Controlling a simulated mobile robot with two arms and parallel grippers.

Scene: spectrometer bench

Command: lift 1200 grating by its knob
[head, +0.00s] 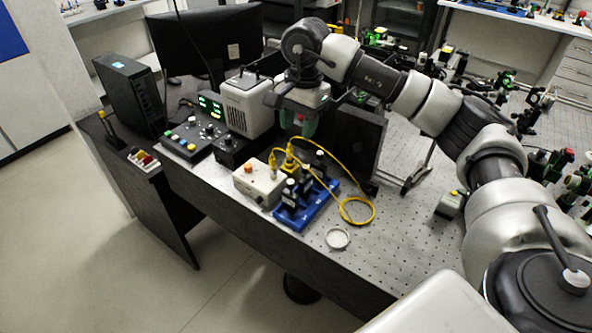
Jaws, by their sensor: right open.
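A blue rack (281,217) sits near the front edge of the perforated metal bench and holds several dark, upright pieces with black tops. These look like the gratings, but their labels are too small to read, so I cannot tell which is the 1200 one. My right gripper (298,126) comes in from the upper right and hangs above and behind the rack, with greenish fingers pointing down. It is open, apart from the rack, and no object shows in it. My left gripper is not in view.
A yellow cable (371,201) loops around the rack's right side. A cream box with an orange button (258,184) stands left of it, and a black panel (356,138) behind. A small round dish (338,238) lies in front. The bench to the right of the dish is clear.

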